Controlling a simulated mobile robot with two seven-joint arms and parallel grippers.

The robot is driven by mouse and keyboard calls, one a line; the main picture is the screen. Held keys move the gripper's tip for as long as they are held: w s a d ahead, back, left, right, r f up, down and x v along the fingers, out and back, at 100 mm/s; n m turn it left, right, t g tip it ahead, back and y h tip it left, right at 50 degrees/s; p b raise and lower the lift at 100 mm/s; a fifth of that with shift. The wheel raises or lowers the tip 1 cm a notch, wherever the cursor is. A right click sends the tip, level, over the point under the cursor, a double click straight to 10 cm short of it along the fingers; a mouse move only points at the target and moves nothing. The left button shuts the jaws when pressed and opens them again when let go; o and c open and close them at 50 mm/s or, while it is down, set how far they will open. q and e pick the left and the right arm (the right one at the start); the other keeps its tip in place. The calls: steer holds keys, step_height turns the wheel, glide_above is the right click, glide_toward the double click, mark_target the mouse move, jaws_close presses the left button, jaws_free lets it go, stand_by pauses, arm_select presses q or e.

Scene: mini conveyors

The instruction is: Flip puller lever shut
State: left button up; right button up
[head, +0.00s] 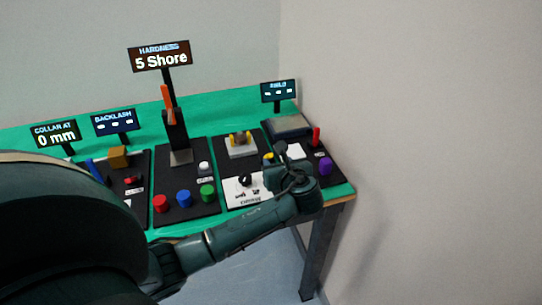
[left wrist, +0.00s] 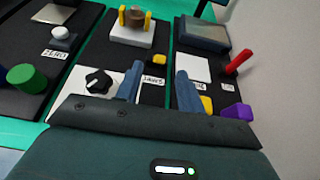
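No lever carries a readable puller label. A red lever (head: 316,136) stands upright on the right-hand black panel; in the left wrist view the red lever (left wrist: 239,62) leans to the upper right. A grey block with yellow jaws (head: 240,143) around a brown piece stands on the panel to its left; it also shows in the left wrist view (left wrist: 131,28). A black knob (left wrist: 98,81) sits on a white plate in front of it. My left gripper (left wrist: 159,82) is open and empty, its fingers apart, left of the red lever. My right gripper is not in view.
A purple knob (head: 325,166) and a yellow button (left wrist: 206,104) are close to my left gripper. Red (head: 160,203), blue (head: 184,198) and green (head: 207,193) buttons are on the panel to the left. Signs stand along the back. A wall borders the table's right side.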

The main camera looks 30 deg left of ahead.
mark_target(271, 155)
arm_select(q)
steer(key=x, duration=0.6)
steer(key=shift+w+f, duration=0.1)
steer(key=shift+f, duration=0.05)
jaws_close()
